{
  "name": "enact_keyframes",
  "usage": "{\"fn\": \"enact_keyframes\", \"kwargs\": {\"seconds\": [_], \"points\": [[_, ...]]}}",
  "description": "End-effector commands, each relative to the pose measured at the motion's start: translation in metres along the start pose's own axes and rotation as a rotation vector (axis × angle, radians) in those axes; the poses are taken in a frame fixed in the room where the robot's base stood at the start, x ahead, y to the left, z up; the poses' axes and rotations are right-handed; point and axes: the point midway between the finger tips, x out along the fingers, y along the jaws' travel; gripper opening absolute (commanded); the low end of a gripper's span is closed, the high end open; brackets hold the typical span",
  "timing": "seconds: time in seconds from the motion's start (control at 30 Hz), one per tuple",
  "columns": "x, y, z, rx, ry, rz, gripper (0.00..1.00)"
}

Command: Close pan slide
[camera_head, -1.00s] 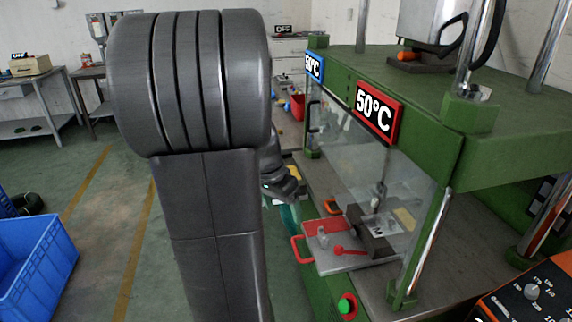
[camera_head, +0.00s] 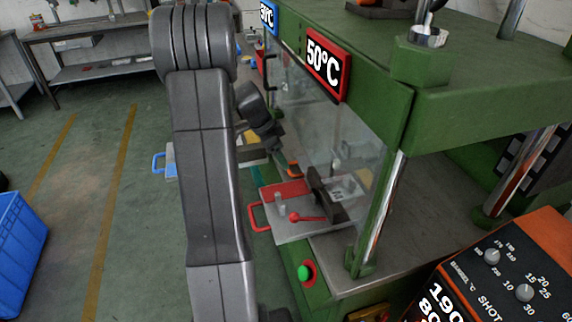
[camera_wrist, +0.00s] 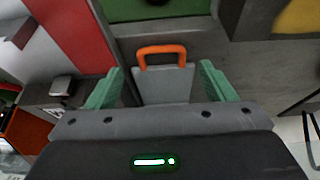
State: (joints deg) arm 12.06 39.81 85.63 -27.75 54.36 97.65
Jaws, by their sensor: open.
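In the wrist view my gripper (camera_wrist: 161,70) is open, its two green fingers well apart. An orange handle (camera_wrist: 162,48) on a grey plate (camera_wrist: 163,84) lies between and just beyond the fingertips, with a gap on each side. That red slide sticks out of the press front. My gripper is mostly hidden behind my arm there. I cannot tell which slide is the pan slide.
A blue handle (camera_head: 158,162) on another plate juts out left of my arm. The green press (camera_head: 384,125) with its clear guard fills the right. A control box (camera_head: 500,275) stands front right. A blue crate (camera_head: 18,250) is at the left, with open floor between.

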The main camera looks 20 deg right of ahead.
Motion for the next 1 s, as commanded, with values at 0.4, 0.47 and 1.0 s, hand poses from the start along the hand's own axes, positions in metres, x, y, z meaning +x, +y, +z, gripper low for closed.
{"fn": "enact_keyframes", "kwargs": {"seconds": [0.4,0.47,1.0], "points": [[0.056,0.001,0.000,-0.001,0.000,0.001,0.77],[0.058,0.000,0.000,-0.001,0.000,0.000,0.77],[0.059,0.001,0.000,-0.001,0.000,0.000,0.25]]}}
